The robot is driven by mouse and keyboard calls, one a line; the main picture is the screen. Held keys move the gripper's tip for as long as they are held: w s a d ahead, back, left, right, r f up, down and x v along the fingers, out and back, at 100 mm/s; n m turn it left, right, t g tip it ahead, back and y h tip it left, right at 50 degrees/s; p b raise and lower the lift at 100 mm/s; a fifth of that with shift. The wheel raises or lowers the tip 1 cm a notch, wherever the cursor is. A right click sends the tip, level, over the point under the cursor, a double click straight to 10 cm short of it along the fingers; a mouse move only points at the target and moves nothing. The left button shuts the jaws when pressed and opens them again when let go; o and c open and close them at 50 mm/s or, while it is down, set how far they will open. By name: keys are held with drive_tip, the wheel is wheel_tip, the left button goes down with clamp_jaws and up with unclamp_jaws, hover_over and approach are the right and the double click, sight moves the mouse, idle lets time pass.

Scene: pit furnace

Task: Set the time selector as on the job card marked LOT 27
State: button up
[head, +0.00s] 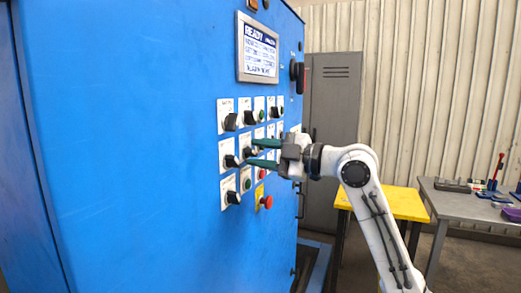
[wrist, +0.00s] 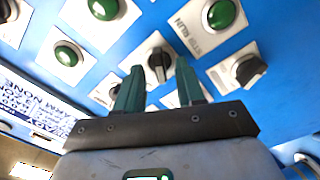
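My gripper (head: 254,153) faces the blue furnace panel, its two green fingers apart. A black selector knob (wrist: 158,63) on a white plate shows between the fingertips in the wrist view; I cannot tell whether they touch it. Other black selector knobs sit on the panel, among them an upper-left one (head: 231,122), a middle-left one (head: 231,161) and a bottom one (head: 233,197). Most plate labels are too small or blurred to read, so I cannot tell which knob is the time selector. I see no job card marked LOT 27.
A display (head: 258,48) headed READY is above the controls. Green buttons (wrist: 221,14) and a red mushroom button (head: 267,202) on a yellow plate are close to my gripper. A yellow table (head: 405,203) and a grey bench (head: 455,203) with small items stand at the right.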

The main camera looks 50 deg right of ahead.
drive_tip(key=shift+w, duration=0.15)
drive_tip(key=shift+c, duration=0.2)
clamp_jaws()
